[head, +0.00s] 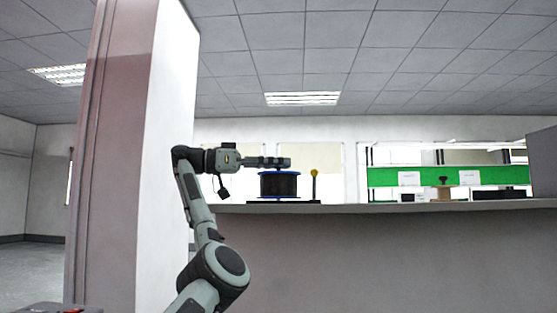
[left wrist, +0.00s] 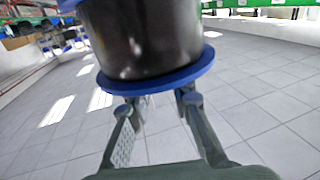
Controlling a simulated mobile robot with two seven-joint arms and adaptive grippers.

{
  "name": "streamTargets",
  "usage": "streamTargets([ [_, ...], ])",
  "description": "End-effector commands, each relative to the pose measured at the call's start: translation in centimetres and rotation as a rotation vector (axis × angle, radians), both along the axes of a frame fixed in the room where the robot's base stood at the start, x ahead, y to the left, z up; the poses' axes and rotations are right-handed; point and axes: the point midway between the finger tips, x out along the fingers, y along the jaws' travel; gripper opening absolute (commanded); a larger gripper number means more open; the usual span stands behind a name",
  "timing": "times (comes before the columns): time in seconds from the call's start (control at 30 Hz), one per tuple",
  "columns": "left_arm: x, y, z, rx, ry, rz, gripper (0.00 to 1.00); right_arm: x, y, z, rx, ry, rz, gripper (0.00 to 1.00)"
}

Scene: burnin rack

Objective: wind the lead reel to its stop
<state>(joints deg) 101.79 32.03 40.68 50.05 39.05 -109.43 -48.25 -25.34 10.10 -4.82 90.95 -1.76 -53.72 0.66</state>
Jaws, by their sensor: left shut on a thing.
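The lead reel (head: 279,185) is a black drum between blue flanges, standing upright on the grey ledge (head: 400,207). In the left wrist view, which looks upside down, the black drum (left wrist: 145,40) and blue flange (left wrist: 160,82) fill the top middle. My left gripper (head: 288,162) reaches in from the left, level, just above the reel's top. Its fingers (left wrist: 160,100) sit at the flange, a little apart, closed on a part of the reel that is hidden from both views. My right gripper is not in view.
A thin post with a yellow top (head: 314,173) stands just right of the reel. A white pillar (head: 165,150) rises close to the left of my arm. A green-backed rack (head: 460,177) stands behind.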

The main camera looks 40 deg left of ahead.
Motion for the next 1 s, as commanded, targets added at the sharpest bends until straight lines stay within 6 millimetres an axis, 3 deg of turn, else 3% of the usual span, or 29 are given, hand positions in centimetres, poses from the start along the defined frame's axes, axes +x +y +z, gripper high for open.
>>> streamTargets([
  [0.43, -0.04, 0.03, -0.01, 0.001, 0.000, -0.160, 0.00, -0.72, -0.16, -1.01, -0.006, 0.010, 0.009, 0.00],
  [1.0, 0.04, -0.06, -0.01, 0.003, 0.001, -0.203, 0.00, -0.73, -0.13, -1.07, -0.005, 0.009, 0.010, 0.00],
])
